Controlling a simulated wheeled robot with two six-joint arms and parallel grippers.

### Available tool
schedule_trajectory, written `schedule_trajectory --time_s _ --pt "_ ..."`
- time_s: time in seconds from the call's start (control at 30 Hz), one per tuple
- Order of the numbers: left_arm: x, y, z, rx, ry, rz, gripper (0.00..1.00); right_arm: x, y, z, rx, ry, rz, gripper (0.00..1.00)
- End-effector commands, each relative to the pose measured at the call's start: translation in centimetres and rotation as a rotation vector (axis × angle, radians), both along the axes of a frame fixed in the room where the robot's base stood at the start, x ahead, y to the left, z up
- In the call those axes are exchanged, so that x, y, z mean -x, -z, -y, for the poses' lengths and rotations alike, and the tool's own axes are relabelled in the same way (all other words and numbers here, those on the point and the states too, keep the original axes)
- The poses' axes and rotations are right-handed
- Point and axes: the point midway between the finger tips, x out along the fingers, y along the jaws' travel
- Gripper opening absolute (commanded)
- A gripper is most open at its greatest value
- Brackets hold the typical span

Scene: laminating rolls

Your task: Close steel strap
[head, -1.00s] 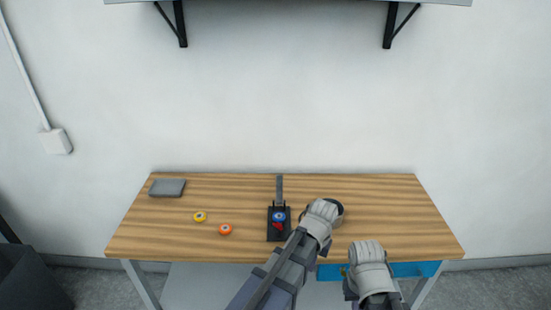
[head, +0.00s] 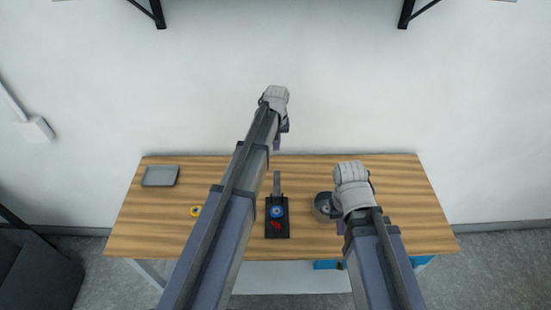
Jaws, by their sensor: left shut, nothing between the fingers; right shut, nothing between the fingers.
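The laminating device (head: 278,230) is a black base on the table's middle, holding a blue roll (head: 277,212) and a red part (head: 276,226). Its grey steel strap (head: 277,183) stands up at the back of the base, open. My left gripper (head: 277,142) is shut and empty, raised above the strap near the table's far edge. My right gripper (head: 341,225) is shut and empty, to the right of the device and next to a dark round container. Its fingertips are mostly hidden by the hand.
The dark round container (head: 322,206) stands right of the device. A yellow roll (head: 195,211) lies to the left, partly beside my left arm. A grey tray (head: 160,176) is at the back left. The wooden table (head: 415,200) is clear at the right.

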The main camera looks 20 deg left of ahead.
Motion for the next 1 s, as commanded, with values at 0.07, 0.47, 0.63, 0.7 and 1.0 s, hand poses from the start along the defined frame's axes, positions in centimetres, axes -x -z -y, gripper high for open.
schedule_trajectory --time_s 0.07,0.47,0.63,0.7,1.0 --pt "0.0 0.3 0.0 0.0 0.001 0.0 0.0 0.0 0.3 0.0 0.0 0.0 0.0 0.0" --pt "-0.3 3.9 -0.1 0.0 0.002 0.0 0.0 0.0 3.9 0.0 0.002 -0.007 0.0 0.0" --pt "-0.6 6.4 -0.1 0.0 0.002 0.0 0.0 0.0 6.4 0.0 0.003 -0.012 0.0 0.0" --pt "-0.6 7.4 -0.2 0.0 0.002 0.0 0.0 0.0 7.4 0.0 0.002 -0.014 -0.001 0.0" --pt "0.5 9.6 0.1 0.0 0.003 -0.001 0.0 0.0 9.6 0.0 0.002 -0.015 -0.001 0.0"
